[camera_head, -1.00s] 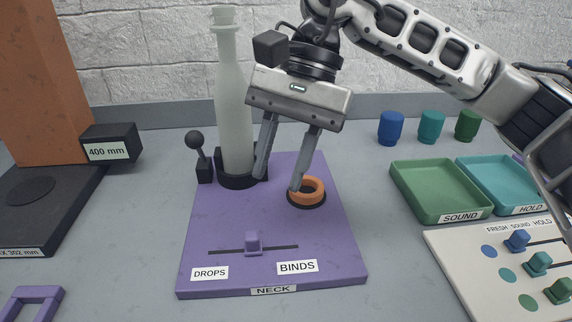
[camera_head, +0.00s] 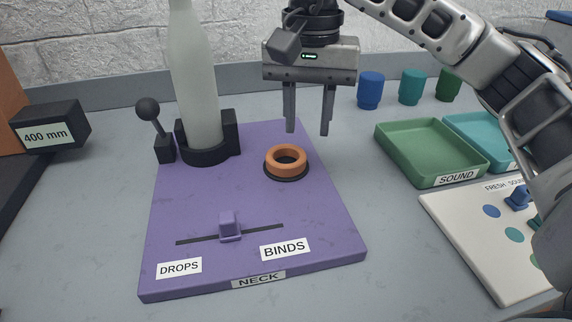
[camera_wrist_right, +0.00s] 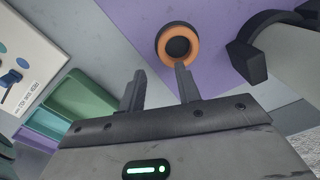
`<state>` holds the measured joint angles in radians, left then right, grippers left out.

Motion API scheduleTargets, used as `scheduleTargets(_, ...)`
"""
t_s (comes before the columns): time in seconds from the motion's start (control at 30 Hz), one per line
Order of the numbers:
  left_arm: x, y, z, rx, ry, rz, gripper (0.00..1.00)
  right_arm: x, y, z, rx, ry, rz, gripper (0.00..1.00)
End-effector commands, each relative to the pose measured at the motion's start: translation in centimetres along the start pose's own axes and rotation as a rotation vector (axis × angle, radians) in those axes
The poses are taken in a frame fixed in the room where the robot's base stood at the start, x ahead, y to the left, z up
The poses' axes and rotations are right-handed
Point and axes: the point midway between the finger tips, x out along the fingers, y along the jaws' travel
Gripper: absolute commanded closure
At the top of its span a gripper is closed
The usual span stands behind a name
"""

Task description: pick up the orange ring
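The orange ring (camera_head: 286,157) lies flat on a dark round seat on the purple board (camera_head: 310,225), right of the bottle. My right gripper (camera_head: 308,131) is above and behind the ring, fingers pointing down, apart from each other and holding nothing. In the right wrist view the ring (camera_wrist_right: 196,42) is beyond the fingertips of my right gripper (camera_wrist_right: 160,70), close to the tip of one finger in the picture. My left gripper is not in view.
A pale bottle (camera_head: 196,85) stands in a black holder (camera_head: 206,153) left of the ring, beside a black knobbed lever (camera_head: 149,110). A purple slider (camera_head: 230,225) sits on the board front. A green tray (camera_head: 432,150) and blue cup (camera_head: 370,90) stand right.

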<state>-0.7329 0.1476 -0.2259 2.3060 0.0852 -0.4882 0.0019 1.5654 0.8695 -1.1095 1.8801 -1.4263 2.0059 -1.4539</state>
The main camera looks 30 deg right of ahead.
Motion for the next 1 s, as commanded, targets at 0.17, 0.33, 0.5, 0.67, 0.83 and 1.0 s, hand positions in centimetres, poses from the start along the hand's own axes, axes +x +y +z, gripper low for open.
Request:
scheduleTargets(0.17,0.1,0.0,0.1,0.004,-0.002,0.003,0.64,2.0,-0.2,0.4,0.000,0.000,0.002,0.67)
scheduleTargets(0.33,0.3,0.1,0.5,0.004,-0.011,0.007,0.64,4.4,-0.4,0.7,0.001,-0.001,0.002,0.67)
scheduleTargets(0.5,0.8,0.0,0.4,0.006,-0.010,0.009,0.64,5.2,-0.5,0.7,0.001,-0.001,-0.001,0.67)
scheduleTargets(0.67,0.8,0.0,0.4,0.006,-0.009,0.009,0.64,5.2,-0.5,0.7,0.000,0.000,-0.001,0.67)
scheduleTargets(0.83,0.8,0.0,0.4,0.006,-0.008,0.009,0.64,5.2,-0.5,0.7,0.000,0.000,0.000,1.00)
scheduleTargets(1.0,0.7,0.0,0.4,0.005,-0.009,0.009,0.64,5.2,-0.5,0.7,0.000,0.000,-0.001,1.00)
